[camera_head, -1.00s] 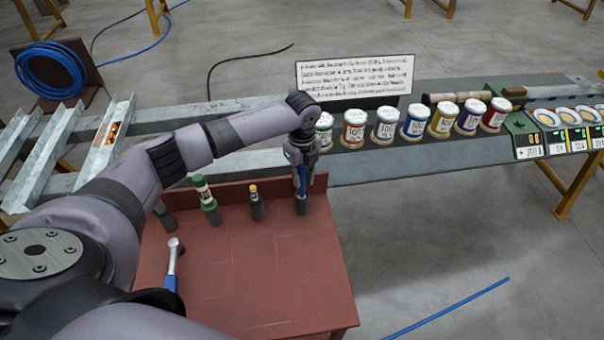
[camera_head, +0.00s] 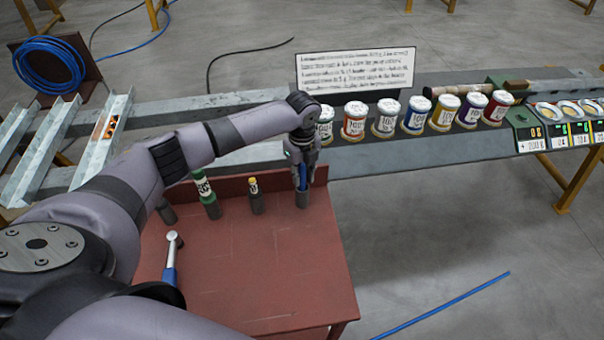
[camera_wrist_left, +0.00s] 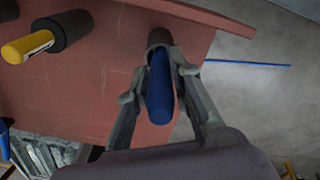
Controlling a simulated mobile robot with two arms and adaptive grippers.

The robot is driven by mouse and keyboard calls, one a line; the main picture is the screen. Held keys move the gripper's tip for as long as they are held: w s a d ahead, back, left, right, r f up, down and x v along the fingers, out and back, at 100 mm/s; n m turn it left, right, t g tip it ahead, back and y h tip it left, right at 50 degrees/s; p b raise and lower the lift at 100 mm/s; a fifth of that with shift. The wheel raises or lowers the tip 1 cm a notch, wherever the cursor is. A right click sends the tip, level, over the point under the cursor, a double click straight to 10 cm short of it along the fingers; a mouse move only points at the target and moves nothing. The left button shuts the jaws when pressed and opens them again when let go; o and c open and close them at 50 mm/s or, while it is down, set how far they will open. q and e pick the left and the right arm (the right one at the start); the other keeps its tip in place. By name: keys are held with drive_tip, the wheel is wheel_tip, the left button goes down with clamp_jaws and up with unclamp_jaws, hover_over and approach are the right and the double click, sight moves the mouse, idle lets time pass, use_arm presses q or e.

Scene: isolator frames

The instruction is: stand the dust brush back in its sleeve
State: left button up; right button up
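The dust brush, as far as I can tell, is the tool with the blue handle (camera_head: 303,178) at the table's back right corner; its bristles are not visible. It stands in a dark round sleeve (camera_head: 302,200), with its lower part hidden inside. My left gripper (camera_head: 302,165) is above the sleeve, fingers pointing down on both sides of the handle. In the left wrist view the blue handle (camera_wrist_left: 160,88) lies between the fingers (camera_wrist_left: 163,72), whose tips close in on it near the sleeve rim (camera_wrist_left: 159,37). My right gripper is not in view.
The red-brown table (camera_head: 260,270) also has a green-and-white tool (camera_head: 206,193) and a yellow-topped one (camera_head: 254,187) in dark sleeves. A blue-handled metal tool (camera_head: 171,262) lies at left. Several labelled jars (camera_head: 414,116) stand on the beam behind. The table's front right is clear.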

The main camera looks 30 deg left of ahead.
use_arm(q)
drive_tip(key=o, duration=0.4)
drive_tip(key=shift+r, duration=0.1)
wheel_tip(320, 180, up, 12)
drive_tip(key=shift+f, duration=0.1)
idle(0.4)
drive_tip(key=shift+f, duration=0.1)
